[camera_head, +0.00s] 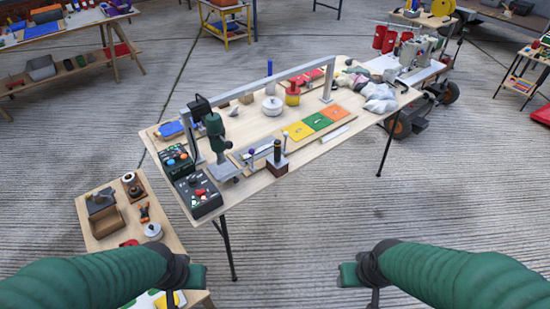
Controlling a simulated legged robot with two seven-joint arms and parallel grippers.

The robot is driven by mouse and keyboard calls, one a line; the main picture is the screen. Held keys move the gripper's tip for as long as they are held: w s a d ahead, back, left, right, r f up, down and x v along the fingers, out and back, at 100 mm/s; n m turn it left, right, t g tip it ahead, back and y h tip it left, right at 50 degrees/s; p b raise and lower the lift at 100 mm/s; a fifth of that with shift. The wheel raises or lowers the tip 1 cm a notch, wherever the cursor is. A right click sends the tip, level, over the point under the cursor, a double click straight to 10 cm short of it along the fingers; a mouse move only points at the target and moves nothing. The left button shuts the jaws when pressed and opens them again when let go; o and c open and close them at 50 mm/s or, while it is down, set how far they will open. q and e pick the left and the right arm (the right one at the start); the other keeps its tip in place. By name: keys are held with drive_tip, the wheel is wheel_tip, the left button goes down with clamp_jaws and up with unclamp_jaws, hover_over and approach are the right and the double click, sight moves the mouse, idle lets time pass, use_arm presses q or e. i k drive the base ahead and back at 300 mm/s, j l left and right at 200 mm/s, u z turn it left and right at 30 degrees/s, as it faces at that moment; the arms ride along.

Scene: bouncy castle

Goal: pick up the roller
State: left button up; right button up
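I cannot make out for certain which thing is the roller. A dark upright cylinder (277,151) on a brown block stands at the front edge of the main table (345,140), and a white round spool-like thing (272,105) stands behind it. A small cylinder with a dark top (130,183) stands on the low side table (175,240). My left gripper (194,277) is at the bottom, over the low table's near end. My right gripper (352,280) is over bare floor in front of the main table. Nothing shows in either gripper; their finger gaps are unclear.
A grey frame (262,82) arches over the main table. Control boxes (198,194) sit at its left corner, coloured squares (318,121) in the middle, pale bags (379,97) at the right. Floor in front is clear.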

sight(276, 159)
drive_tip(key=u, duration=0.35)
drive_tip(key=i+l+u, duration=0.2)
drive_tip(key=u, duration=0.2)
drive_tip(key=i+l+u, duration=0.15)
drive_tip(key=l+u, duration=0.65)
drive_tip(key=i+l, duration=0.1)
drive_tip(key=l, duration=0.5)
drive_tip(key=i+l+u, duration=0.15)
drive_tip(key=l, duration=1)
drive_tip(key=i+u, duration=0.05)
